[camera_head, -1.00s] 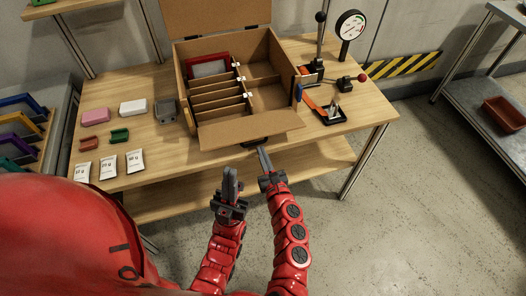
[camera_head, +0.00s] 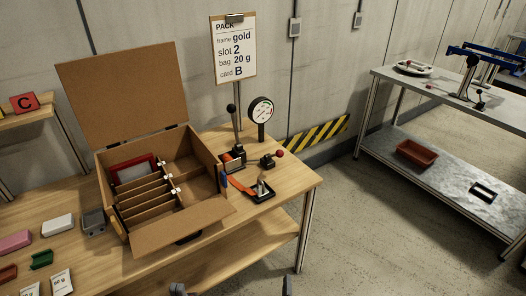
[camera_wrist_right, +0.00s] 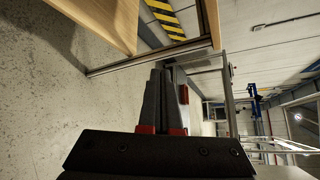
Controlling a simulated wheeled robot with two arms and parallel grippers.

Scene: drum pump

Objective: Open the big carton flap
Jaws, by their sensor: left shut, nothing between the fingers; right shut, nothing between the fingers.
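The brown carton (camera_head: 113,196) stands on the wooden bench in the head view. Its big flap (camera_head: 122,90) stands up at the back, leaning slightly backward, and the carton's top is open. A smaller front flap (camera_head: 180,227) is folded outward and slopes down toward me. Inside are divider slots and a red frame with a pale panel. Only the tip of my left gripper (camera_head: 177,289) shows at the bottom edge. My right gripper (camera_head: 287,286) shows as a thin tip further right, apart from the carton. In the right wrist view its fingers (camera_wrist_right: 163,103) are together and empty.
Small coloured boxes and bags lie left on the bench. A metal shelf with a red tray (camera_head: 417,153) stands right, beyond open floor.

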